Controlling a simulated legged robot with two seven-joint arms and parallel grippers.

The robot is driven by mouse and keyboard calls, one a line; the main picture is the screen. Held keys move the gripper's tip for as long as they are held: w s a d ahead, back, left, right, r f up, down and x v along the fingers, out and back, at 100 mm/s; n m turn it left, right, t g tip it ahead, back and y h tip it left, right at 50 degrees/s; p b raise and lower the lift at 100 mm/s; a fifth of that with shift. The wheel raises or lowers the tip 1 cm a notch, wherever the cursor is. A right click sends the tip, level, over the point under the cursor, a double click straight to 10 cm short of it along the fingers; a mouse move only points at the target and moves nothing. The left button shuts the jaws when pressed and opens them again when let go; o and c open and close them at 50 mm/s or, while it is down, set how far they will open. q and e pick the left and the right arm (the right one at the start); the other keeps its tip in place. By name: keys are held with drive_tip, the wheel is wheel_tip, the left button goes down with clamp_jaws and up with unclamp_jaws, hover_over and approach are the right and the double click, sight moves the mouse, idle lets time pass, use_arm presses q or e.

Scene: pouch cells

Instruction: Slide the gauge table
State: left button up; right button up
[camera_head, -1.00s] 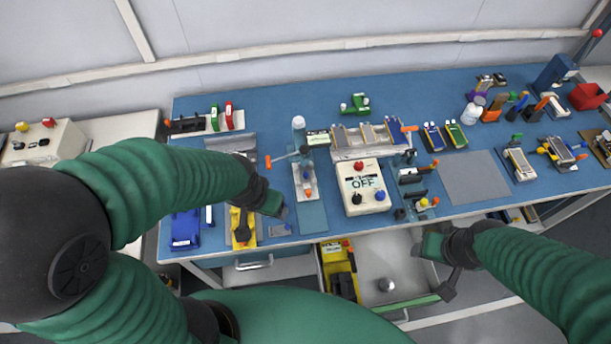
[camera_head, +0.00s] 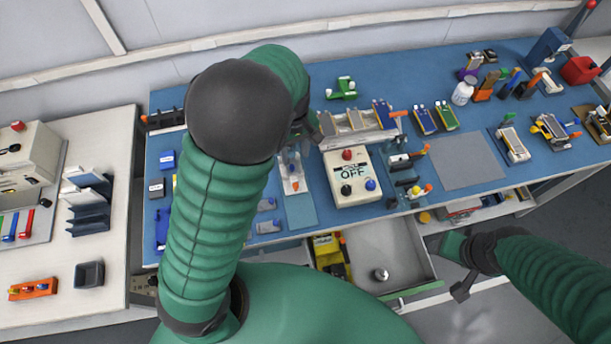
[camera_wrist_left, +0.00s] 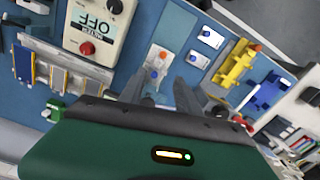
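The gauge table appears to be the small pale plate (camera_head: 292,178) with a blue and an orange knob, on a blue-grey strip near the middle of the bench. It also shows in the left wrist view (camera_wrist_left: 157,62). My left gripper (camera_head: 303,130) is at the far end of this plate, partly hidden by my arm. In the left wrist view its two fingers (camera_wrist_left: 160,92) are apart, around the plate's far end, with no clear grip on anything. The gauge post is mostly hidden. My right gripper (camera_head: 458,270) is off the bench, beside the open drawer; its fingers are unclear.
A white box marked OFF (camera_head: 352,190) stands just right of the plate. A rack of cells (camera_head: 350,128) is behind it. An open drawer (camera_head: 408,265) juts out in front. A grey mat (camera_head: 467,162) lies clear at right. A side table (camera_head: 110,235) is at left.

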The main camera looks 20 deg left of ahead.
use_arm(q)
hover_over(296, 184)
drive_tip(key=s, duration=0.1)
wheel_tip(296, 184, down, 6)
drive_tip(key=f, duration=0.5)
drive_tip(key=w+f, duration=0.1)
drive_tip(key=f, duration=0.2)
drive_tip(key=shift+w+b, duration=0.1)
drive_tip(key=shift+b, duration=0.3)
drive_tip(key=shift+a+f, duration=0.1)
drive_tip(key=shift+f, duration=0.2)
drive_tip(key=shift+s+f, duration=0.1)
drive_tip(key=shift+s, duration=0.2)
drive_tip(key=shift+w, duration=0.15)
drive_tip(key=c, duration=0.8)
clamp_jaws()
use_arm(e)
drive_tip(key=shift+s+d+f, duration=0.1)
drive_tip(key=shift+s+f, duration=0.2)
drive_tip(key=shift+s, duration=0.25)
use_arm(q)
drive_tip(key=shift+w, duration=0.1)
